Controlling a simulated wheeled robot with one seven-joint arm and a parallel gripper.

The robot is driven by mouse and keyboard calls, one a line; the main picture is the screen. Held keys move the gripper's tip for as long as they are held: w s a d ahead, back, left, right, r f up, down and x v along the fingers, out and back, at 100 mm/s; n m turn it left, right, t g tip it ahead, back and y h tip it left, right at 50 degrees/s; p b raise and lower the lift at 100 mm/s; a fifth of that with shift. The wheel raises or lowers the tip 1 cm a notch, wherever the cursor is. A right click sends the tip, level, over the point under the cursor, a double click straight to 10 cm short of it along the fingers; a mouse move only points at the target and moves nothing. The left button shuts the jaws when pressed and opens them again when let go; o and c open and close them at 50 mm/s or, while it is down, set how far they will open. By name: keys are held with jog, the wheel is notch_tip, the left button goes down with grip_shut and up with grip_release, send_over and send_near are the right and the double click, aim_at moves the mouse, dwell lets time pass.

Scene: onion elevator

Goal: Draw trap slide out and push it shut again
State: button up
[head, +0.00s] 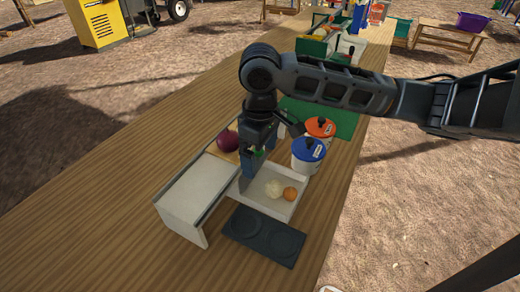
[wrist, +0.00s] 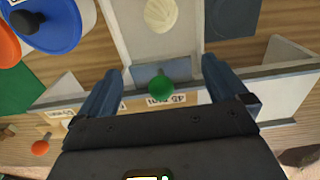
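A green knob (wrist: 161,88) sits on a small blue-grey plate (wrist: 150,72), which I take to be the trap slide, in the side of a long white chute (head: 197,190). A label, upside down in the wrist view, is beside the knob. My gripper (wrist: 163,72) points down over the chute's edge. Its blue fingers are wide apart, one on each side of the knob, with visible gaps. In the head view my gripper (head: 247,182) hides the knob's front and most of the plate. How far the slide is out, I cannot tell.
A white tray (head: 285,211) beside the chute holds a pale onion (head: 273,189) and an orange one (head: 290,194). A dark two-hollow plate (head: 262,237), blue-lidded pot (head: 308,150), orange-lidded pot (head: 320,127) and red onion (head: 228,140) are close. The table's left is clear.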

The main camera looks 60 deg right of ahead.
jog(key=c, duration=1.1)
jog(key=shift+o, duration=0.2)
jog(key=shift+s+d+b, duration=0.15)
jog(key=shift+s+b, duration=0.45)
jog(key=shift+s, duration=3.6)
